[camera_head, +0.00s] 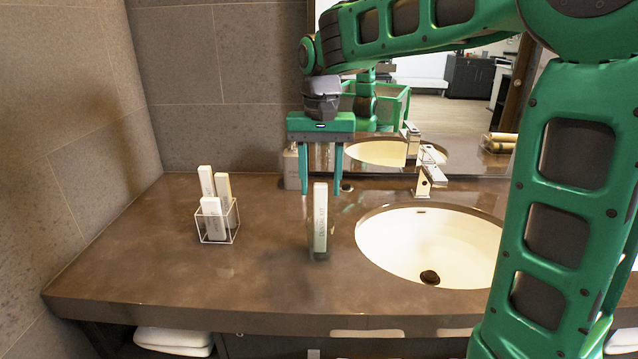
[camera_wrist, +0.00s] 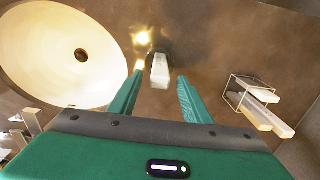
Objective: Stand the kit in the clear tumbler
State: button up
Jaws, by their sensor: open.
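The kit (camera_head: 320,215) is a slim white box with printed lettering, standing upright on the brown counter left of the basin. A clear tumbler (camera_head: 319,256) appears faintly around its lower end; its outline is hard to make out. In the wrist view the kit (camera_wrist: 160,70) is seen from above, between and just beyond the fingertips. My gripper (camera_head: 322,191) is open and empty, fingers pointing down near the height of the kit's top. The fingers (camera_wrist: 160,77) show a gap on both sides of the kit, with no contact visible.
A clear square holder (camera_head: 217,239) with several slim boxes stands to the left. The white basin (camera_head: 430,240) and chrome faucet (camera_head: 431,172) are to the right. A dispenser bottle (camera_head: 291,168) stands at the back by the mirror. The front left counter is clear.

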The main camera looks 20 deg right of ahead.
notch_tip(320, 180, up, 10)
jog(key=shift+r, duration=0.25)
dwell(0.8)
jog(key=s+d+f, duration=0.5)
jog(key=s+f, duration=0.2)
jog(key=s, duration=0.2)
jog(key=s+d+f+m, duration=0.1)
jog(key=s+d+f, duration=0.5)
jog(key=s, duration=0.4)
jog(key=s+d+f, duration=0.6)
jog(key=s+f, duration=0.2)
jog(key=s, duration=0.1)
jog(key=shift+s+d+f+m, duration=0.2)
jog(key=shift+s+m, duration=0.1)
jog(key=shift+m, duration=0.1)
